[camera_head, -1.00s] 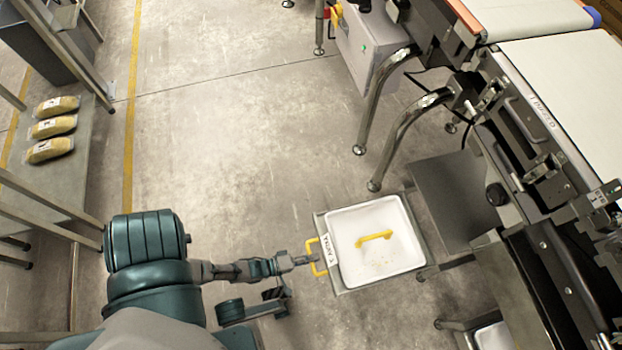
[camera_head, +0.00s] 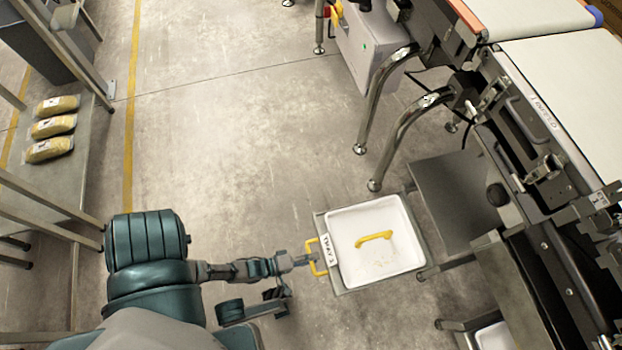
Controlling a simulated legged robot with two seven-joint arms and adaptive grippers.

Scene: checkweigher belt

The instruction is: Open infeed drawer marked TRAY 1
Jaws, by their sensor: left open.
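The drawer (camera_head: 338,290) marked TRAY 1 stands pulled out from under the belt frame, with a white tray (camera_head: 405,262) in it. The drawer's yellow front handle (camera_head: 311,257) faces left. My left gripper (camera_head: 308,260) is at this handle, its fingertips around or beside it; I cannot tell which. The gripper is open. My right gripper is out of the picture.
The checkweigher frame (camera_head: 530,140) with its white belt (camera_head: 570,85) stands at the right, on metal legs (camera_head: 408,130). A shelf with several yellow packs (camera_head: 52,127) is at the left. The floor (camera_head: 230,130) between is clear.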

